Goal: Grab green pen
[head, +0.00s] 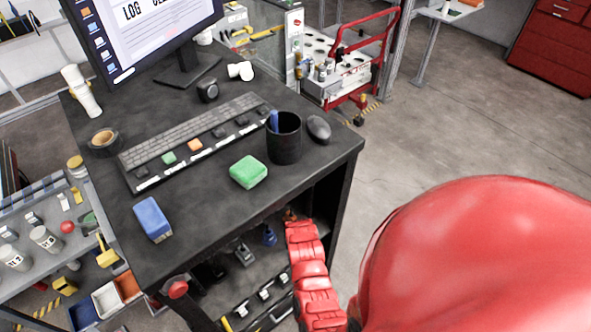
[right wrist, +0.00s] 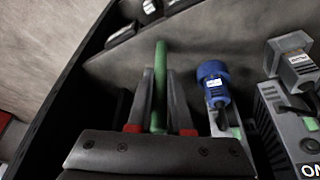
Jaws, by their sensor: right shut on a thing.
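The green pen (right wrist: 160,70) stands about upright in the right wrist view, between the fingers of my right gripper (right wrist: 157,95). The gripper is shut on it, with red pads low on both fingers. The pen's lower end is hidden by the gripper body. In the head view my red right arm reaches down at the desk's front right edge. The fingers and the pen cannot be made out there. My left gripper is in neither view.
In the right wrist view a blue-topped device (right wrist: 213,85) and a grey device (right wrist: 290,65) stand close right of the gripper. The black desk (head: 215,215) bears a pen cup (head: 284,142), a green block (head: 248,171), a blue block (head: 152,219) and a keyboard (head: 195,138).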

